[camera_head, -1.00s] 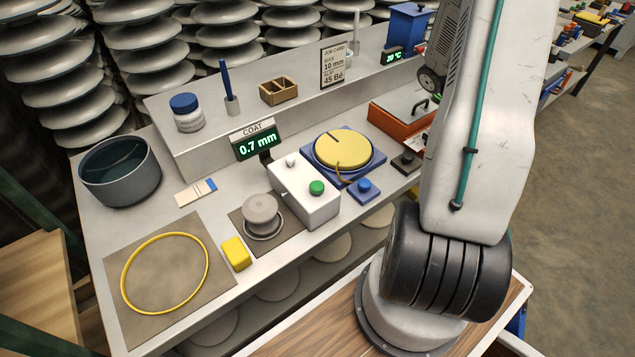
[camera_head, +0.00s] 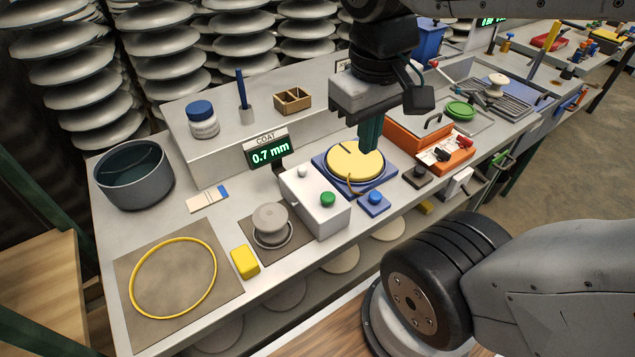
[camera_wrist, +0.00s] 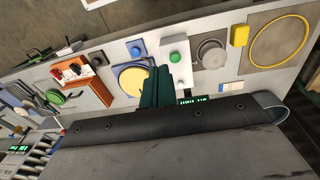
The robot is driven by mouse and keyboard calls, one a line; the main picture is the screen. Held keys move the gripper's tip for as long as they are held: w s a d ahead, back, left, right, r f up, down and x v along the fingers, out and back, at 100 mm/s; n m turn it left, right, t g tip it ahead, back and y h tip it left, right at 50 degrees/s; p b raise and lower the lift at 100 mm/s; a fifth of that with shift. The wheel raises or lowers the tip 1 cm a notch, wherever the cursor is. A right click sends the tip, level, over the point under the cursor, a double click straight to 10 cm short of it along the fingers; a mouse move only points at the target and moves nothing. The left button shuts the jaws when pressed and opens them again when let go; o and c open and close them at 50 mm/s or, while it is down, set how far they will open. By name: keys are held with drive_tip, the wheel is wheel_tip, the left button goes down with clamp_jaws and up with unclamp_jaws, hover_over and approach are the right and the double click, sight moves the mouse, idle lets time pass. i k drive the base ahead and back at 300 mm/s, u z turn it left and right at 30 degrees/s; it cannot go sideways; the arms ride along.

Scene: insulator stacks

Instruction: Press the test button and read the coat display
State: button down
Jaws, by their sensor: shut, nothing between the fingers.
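The coat display (camera_head: 269,150) stands on the bench and reads 0.7 mm in green digits. In front of it is a white box (camera_head: 314,203) with a green button (camera_head: 327,198) and a small white knob (camera_head: 302,171) on top. A blue button (camera_head: 375,197) sits on a small blue base right of the box. My gripper (camera_head: 370,136) is shut and empty, pointing down above the back edge of the yellow disc (camera_head: 355,160). In the wrist view its green fingers (camera_wrist: 156,88) appear between the yellow disc and the white box (camera_wrist: 176,66). Whether the fingertips touch the disc is unclear.
A grey insulator piece (camera_head: 271,222) stands on a mat left of the white box, near a yellow block (camera_head: 245,261). An orange case (camera_head: 430,143) and a dark button (camera_head: 419,172) are to the right. A raised shelf (camera_head: 220,144) runs behind.

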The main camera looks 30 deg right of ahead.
sight(327, 197)
drive_tip(key=z, duration=2)
drive_tip(key=k, duration=1.5)
drive_tip(key=u, duration=1.8)
drive_tip(key=i, duration=0.5)
drive_tip(key=u, duration=0.05)
